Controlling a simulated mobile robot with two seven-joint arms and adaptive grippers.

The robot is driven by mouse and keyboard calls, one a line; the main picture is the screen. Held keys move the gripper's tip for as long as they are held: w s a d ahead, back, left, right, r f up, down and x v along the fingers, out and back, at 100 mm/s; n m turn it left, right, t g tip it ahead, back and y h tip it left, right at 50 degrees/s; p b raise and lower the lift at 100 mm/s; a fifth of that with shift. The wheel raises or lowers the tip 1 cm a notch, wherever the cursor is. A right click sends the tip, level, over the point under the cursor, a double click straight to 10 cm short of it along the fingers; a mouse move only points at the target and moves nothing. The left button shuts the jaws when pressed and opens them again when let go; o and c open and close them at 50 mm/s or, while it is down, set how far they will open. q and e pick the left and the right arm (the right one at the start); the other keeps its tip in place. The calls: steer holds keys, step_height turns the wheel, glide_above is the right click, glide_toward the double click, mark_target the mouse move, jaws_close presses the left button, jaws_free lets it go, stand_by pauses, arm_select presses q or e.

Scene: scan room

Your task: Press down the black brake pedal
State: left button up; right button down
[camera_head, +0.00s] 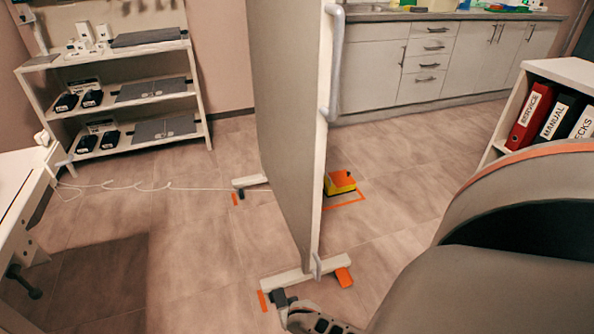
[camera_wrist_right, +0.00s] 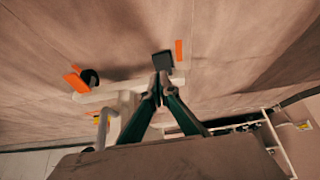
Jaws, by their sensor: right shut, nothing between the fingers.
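The black brake pedal (camera_head: 278,298) sits at the near left end of the screen's white foot, low over the floor. In the right wrist view the pedal (camera_wrist_right: 162,60) is a small dark block just beyond my fingertips. My right gripper (camera_head: 289,308) comes in from the bottom right and is beside the pedal in the head view. In the right wrist view my right gripper (camera_wrist_right: 161,78) is shut and empty, its tips together at the pedal's edge. I cannot tell whether they touch it. My left gripper is out of view.
The tall grey screen (camera_head: 285,110) stands on white feet. An orange piece (camera_head: 343,277) is at the foot's other end. Orange tape (camera_head: 262,300) lies beside the pedal. A yellow-orange foot switch (camera_head: 340,182) is behind the screen. A white cable (camera_head: 130,186) crosses the floor.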

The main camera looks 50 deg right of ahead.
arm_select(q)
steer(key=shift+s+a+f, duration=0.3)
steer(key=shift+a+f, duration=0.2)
arm_select(e)
steer(key=shift+s+a+r, duration=0.25)
steer(key=shift+s, duration=0.2)
steer(key=shift+s+a+r, duration=0.2)
steer(key=shift+s, duration=0.2)
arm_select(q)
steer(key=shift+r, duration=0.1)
